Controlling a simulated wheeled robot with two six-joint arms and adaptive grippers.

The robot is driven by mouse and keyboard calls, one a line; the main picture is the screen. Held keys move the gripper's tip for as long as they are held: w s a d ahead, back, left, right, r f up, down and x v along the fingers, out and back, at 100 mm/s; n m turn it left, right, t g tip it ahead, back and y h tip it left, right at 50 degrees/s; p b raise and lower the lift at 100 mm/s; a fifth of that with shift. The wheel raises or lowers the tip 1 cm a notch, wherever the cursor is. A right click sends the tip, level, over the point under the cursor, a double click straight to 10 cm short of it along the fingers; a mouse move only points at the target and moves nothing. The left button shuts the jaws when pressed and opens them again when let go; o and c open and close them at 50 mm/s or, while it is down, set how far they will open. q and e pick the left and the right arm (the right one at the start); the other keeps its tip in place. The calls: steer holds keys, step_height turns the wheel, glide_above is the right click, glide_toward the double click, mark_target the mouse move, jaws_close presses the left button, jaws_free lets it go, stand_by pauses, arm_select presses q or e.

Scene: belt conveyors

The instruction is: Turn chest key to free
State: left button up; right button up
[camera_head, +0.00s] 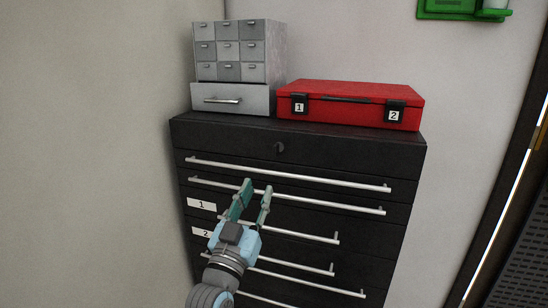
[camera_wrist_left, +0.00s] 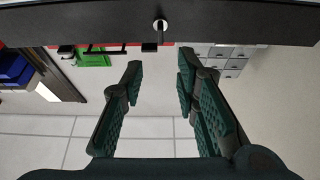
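The black tool chest (camera_head: 235,137) stands against the wall, with its key (camera_head: 279,147) in the lock on the top front panel. The key looks small and dark in the head view, and its turn angle is hard to tell. In the left wrist view the key (camera_wrist_left: 160,25) shows near the top centre on the dark panel, with a light round lock around it. My left gripper (camera_head: 257,187) is open and empty, in front of the upper drawers, below the key and apart from it. Its two fingers (camera_wrist_left: 160,62) are spread in the wrist view. My right gripper is not in view.
A red case (camera_head: 350,88) and a grey small-drawer cabinet (camera_head: 229,70) stand on the chest. Long bar handles (camera_head: 290,175) stick out from the drawers near my left gripper. A wall is at the left, and a green item (camera_head: 455,10) hangs at the upper right.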

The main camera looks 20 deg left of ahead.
mark_target(274, 154)
arm_select(q)
steer(key=x, duration=0.9)
steer(key=p+x, duration=0.1)
steer(key=x, duration=0.3)
steer(key=shift+w+f, duration=0.15)
steer(key=shift+w, duration=0.3)
steer(key=shift+c, duration=0.2)
jaws_close()
